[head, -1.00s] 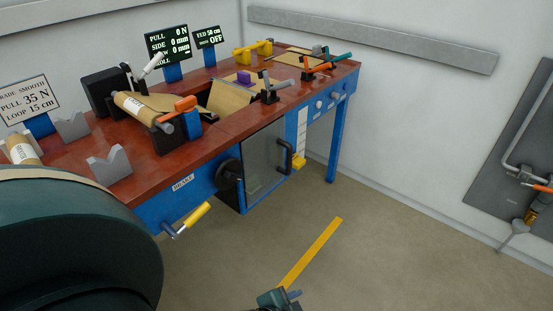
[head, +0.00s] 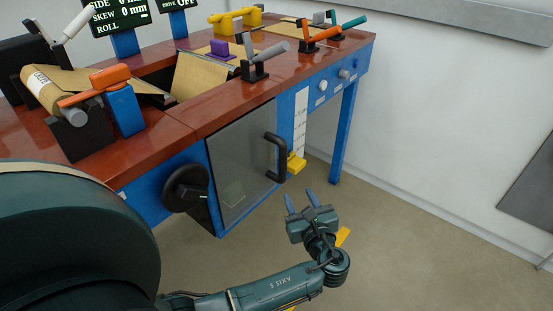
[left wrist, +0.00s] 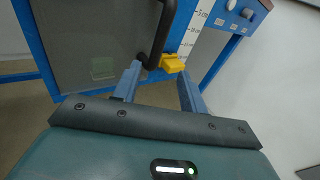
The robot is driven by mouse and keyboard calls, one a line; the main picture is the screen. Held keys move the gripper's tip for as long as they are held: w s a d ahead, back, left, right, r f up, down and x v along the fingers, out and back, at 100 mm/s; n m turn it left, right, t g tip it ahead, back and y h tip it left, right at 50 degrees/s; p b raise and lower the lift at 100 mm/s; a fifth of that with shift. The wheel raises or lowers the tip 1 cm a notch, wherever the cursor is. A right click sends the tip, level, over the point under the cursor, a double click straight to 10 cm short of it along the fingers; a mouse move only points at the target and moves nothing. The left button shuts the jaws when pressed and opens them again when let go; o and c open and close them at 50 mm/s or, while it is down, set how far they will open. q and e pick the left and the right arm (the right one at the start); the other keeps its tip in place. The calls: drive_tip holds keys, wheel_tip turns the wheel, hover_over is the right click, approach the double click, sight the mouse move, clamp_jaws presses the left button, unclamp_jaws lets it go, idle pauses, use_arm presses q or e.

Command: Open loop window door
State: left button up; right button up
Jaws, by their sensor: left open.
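The loop window door (head: 240,165) is a grey see-through panel in a blue frame on the front of the bench, and it looks shut. Its black handle (head: 279,158) is on the right side of the door. My left gripper (head: 299,197) is open and empty, below and a little right of the handle, apart from it. In the left wrist view the door (left wrist: 95,45) fills the upper left. The handle (left wrist: 161,35) stands just beyond the blue fingers (left wrist: 158,85), nearer the left one. My right gripper is not seen.
A yellow pointer (head: 297,163) on a white scale (head: 300,120) sits just right of the handle. A black handwheel (head: 186,188) is left of the door. The red-brown benchtop (head: 225,120) carries levers and a roll.

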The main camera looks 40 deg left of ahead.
sight(284, 163)
use_arm(q)
drive_tip(key=shift+y, duration=0.5)
drive_tip(key=b+x, duration=0.1)
drive_tip(key=x, duration=0.3)
drive_tip(key=b+x, duration=0.1)
drive_tip(key=x, duration=0.4)
drive_tip(key=r+x, duration=0.1)
drive_tip(key=x, duration=0.4)
drive_tip(key=shift+w+b, duration=0.3)
drive_tip(key=shift+b, duration=0.1)
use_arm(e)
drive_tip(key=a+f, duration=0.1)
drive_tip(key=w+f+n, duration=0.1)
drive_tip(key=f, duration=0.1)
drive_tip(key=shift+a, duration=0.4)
use_arm(q)
clamp_jaws()
